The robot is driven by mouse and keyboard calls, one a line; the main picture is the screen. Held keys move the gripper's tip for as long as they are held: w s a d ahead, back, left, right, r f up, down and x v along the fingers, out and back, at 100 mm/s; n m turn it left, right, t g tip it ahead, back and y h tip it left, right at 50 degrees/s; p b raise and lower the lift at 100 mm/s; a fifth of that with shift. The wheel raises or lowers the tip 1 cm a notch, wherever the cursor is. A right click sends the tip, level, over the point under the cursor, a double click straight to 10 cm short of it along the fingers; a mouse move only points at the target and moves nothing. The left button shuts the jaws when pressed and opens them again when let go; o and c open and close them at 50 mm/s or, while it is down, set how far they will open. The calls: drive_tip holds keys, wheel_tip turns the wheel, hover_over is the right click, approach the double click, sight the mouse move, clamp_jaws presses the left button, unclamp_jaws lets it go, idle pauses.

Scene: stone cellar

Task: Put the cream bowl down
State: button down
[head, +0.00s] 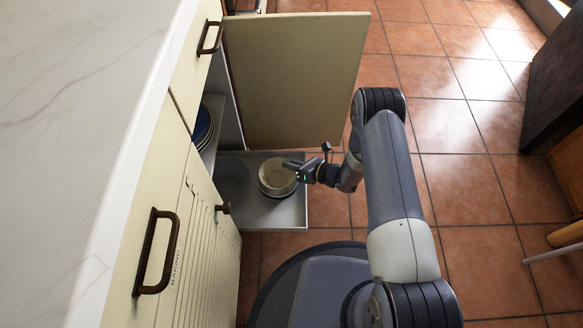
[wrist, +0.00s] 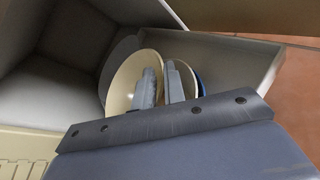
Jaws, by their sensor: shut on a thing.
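The cream bowl (head: 269,179) sits upright over the pulled-out tray (head: 292,214) at the bottom of the open cabinet. My gripper (head: 291,166) reaches it from the right and is shut on its rim. In the wrist view, the cream bowl (wrist: 122,80) shows around the two fingers of my gripper (wrist: 163,84), which hide part of it. A darker round dish shows partly beneath the bowl, with a blue edge in the wrist view. I cannot tell whether the bowl touches what is below it.
A grey round dish (head: 231,178) lies left of the bowl in the tray. The open cabinet door (head: 290,75) stands behind it. Blue dishes (head: 202,124) sit on an inner shelf.

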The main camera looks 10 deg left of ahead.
drive_tip(key=shift+f, duration=0.45)
drive_tip(key=shift+f+b, duration=0.4)
drive_tip(key=shift+b, duration=0.05)
drive_tip(key=shift+f+b, duration=0.25)
drive_tip(key=shift+b, duration=0.1)
drive_tip(key=c, duration=1.5)
unclamp_jaws()
drive_tip(key=shift+r, duration=0.1)
